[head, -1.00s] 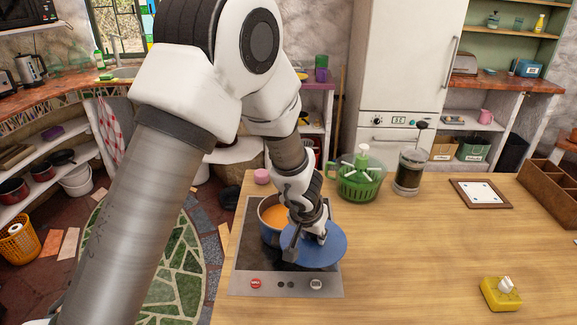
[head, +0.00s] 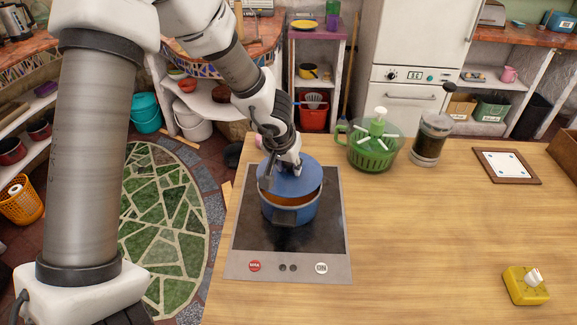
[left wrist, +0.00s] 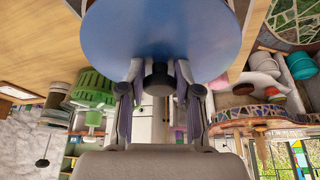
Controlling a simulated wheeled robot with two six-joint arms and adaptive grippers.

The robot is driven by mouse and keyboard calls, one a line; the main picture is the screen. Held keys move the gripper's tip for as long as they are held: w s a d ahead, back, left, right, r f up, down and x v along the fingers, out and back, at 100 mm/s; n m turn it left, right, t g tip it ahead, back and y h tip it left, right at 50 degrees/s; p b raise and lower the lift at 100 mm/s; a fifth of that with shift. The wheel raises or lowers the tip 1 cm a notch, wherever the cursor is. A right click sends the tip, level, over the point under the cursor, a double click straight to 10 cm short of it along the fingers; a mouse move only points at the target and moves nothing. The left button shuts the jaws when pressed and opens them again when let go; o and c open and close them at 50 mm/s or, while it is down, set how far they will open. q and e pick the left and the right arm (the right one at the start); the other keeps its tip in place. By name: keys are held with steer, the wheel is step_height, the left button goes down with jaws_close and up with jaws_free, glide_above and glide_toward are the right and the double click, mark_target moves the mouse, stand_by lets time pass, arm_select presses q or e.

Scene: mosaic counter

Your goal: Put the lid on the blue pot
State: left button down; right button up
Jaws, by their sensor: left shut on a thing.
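The blue pot (head: 291,212) stands on the dark hob (head: 325,235), with a dark handle facing the front. A strip of its orange-brown inside shows at the front, between rim and lid. The round blue lid (head: 308,183) is above the pot, tilted or raised at the front; whether its back edge touches the rim is hidden. My left gripper (head: 289,165) is shut on the lid's dark knob, which shows between the fingers in the left wrist view (left wrist: 160,78). The lid fills the top of that view (left wrist: 160,30). My right gripper is not in view.
A green salad spinner (head: 372,150) and a glass press (head: 430,140) stand right of the hob at the back. A framed white tile board (head: 506,165) and a yellow item (head: 526,287) lie further right. The middle of the wooden counter (head: 420,240) is clear.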

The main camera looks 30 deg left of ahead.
arm_select(q)
steer(key=shift+f, duration=0.5)
steer(key=shift+s+d, duration=0.25)
steer(key=shift+d, duration=0.15)
steer(key=shift+w+a+f, duration=0.1)
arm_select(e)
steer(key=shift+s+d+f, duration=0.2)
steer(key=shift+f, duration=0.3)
arm_select(q)
steer(key=shift+a, duration=0.1)
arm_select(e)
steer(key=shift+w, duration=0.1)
arm_select(q)
steer(key=shift+s, duration=0.25)
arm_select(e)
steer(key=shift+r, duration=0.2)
arm_select(q)
steer(key=shift+p, duration=0.4)
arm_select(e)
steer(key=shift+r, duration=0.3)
